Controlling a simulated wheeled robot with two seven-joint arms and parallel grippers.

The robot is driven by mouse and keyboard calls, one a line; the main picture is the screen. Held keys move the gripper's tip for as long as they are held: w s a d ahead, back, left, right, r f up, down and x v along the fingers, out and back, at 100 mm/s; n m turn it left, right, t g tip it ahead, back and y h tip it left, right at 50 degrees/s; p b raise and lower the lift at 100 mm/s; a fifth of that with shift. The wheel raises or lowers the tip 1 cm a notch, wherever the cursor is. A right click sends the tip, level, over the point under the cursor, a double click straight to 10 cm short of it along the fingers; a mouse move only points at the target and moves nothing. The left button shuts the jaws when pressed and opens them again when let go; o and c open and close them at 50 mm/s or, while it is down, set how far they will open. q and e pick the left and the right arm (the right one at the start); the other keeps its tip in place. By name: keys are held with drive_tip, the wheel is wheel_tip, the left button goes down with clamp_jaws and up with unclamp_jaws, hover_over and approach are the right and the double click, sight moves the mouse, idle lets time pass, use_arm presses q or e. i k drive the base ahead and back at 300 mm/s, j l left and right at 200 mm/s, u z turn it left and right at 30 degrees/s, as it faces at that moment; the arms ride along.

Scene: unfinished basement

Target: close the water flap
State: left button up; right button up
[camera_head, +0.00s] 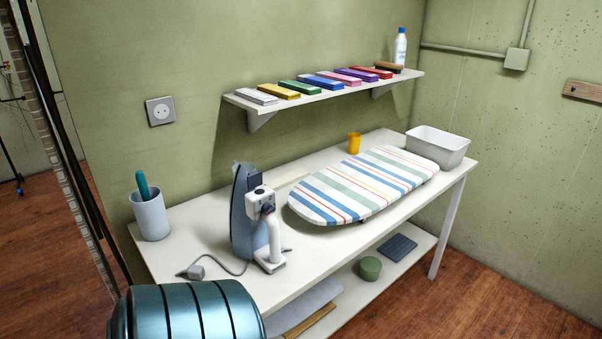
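A clothes iron (273,240) stands upright on its heel on the white table, left of the ironing board. Its blue-grey soleplate (240,215) faces left and its white handle is on the right. Near its upper end is a white block (259,200) with small dark parts on it. A small dark piece (254,181) stands just above that block. It may be the water flap, but it is too small to tell for certain or to tell how far it is open. Neither of my grippers is in view.
A grey cord with a plug (196,272) lies left of the iron. A striped ironing board (350,190), a cup (150,217), a yellow tumbler (354,143) and a white bin (437,148) are on the table (190,243). A teal banded rounded thing (185,312) fills the bottom left.

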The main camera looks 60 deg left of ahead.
sight(255, 178)
drive_tip(key=k+j+z, duration=0.1)
drive_tip(key=k+z, duration=0.65)
drive_tip(key=z, duration=0.2)
drive_tip(key=k+j+z, duration=0.1)
drive_tip(key=k, duration=0.25)
drive_tip(key=k+j+z, duration=0.1)
drive_tip(key=k, duration=0.25)
drive_tip(key=k+j+u, duration=0.4)
drive_tip(key=j, duration=0.3)
drive_tip(key=k+j+u, duration=0.2)
drive_tip(key=j, duration=0.2)
drive_tip(key=k+j+u, duration=0.2)
drive_tip(key=j, duration=0.2)
drive_tip(key=k+j+u, duration=0.1)
drive_tip(key=j+u, duration=0.2)
drive_tip(key=j, duration=0.55)
